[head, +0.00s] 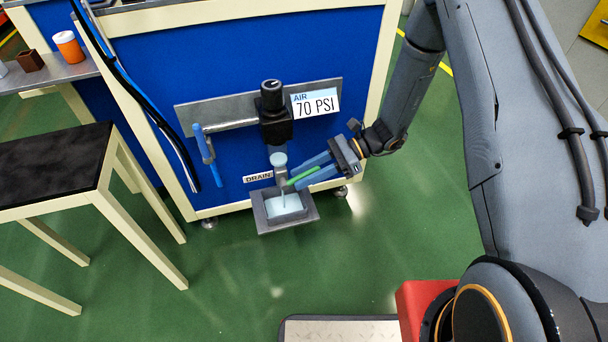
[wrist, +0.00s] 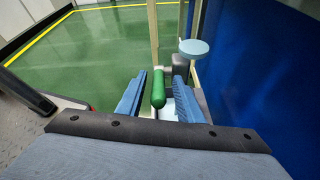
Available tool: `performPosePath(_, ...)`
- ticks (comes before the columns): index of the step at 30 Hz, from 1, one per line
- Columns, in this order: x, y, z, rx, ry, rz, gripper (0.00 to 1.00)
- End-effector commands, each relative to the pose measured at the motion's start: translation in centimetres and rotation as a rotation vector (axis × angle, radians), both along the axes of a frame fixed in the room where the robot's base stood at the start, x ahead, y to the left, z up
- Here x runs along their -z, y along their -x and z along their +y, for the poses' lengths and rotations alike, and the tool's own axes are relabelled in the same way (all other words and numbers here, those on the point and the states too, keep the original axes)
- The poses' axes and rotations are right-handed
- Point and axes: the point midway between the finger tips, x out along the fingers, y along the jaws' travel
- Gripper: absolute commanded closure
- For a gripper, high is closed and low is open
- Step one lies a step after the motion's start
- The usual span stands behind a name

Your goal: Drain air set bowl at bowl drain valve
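The air set (head: 273,118) is a black regulator on a grey rail on the blue panel. A pale blue round piece, apparently the bowl (head: 279,160), sits below it; it also shows in the wrist view (wrist: 194,47). Under it is a grey drain valve (head: 281,176) with a green handle (head: 304,174) pointing right. My gripper (head: 298,175) has its blue fingers on either side of this handle. In the wrist view the green handle (wrist: 158,92) lies between the fingers, with a gap on both sides. A thin pale line runs from the valve downward; stream or tube, I cannot tell.
A grey tray (head: 262,217) with pale liquid-like contents sits below the valve. A "DRAIN" label (head: 258,177) and a "70 PSI" sign (head: 315,103) are on the panel. A blue lever (head: 205,149) is left. A black-topped table (head: 50,168) stands further left.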

Motion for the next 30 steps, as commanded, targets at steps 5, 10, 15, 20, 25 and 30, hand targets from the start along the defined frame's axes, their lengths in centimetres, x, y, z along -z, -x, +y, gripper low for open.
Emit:
performPosePath(5,-0.4,-0.2,-0.7,0.002,-0.001,0.000,0.67)
performPosePath(10,-1.4,-1.0,-3.1,0.002,0.000,-0.002,0.67)
performPosePath(15,-2.4,-1.8,-5.4,0.003,-0.001,-0.001,0.67)
performPosePath(20,-2.9,-2.2,-6.6,0.001,0.000,-0.002,0.67)
performPosePath(25,-3.0,-2.3,-7.0,0.001,0.000,0.000,0.67)
performPosePath(30,-3.0,-2.3,-6.9,0.001,0.000,0.000,0.70)
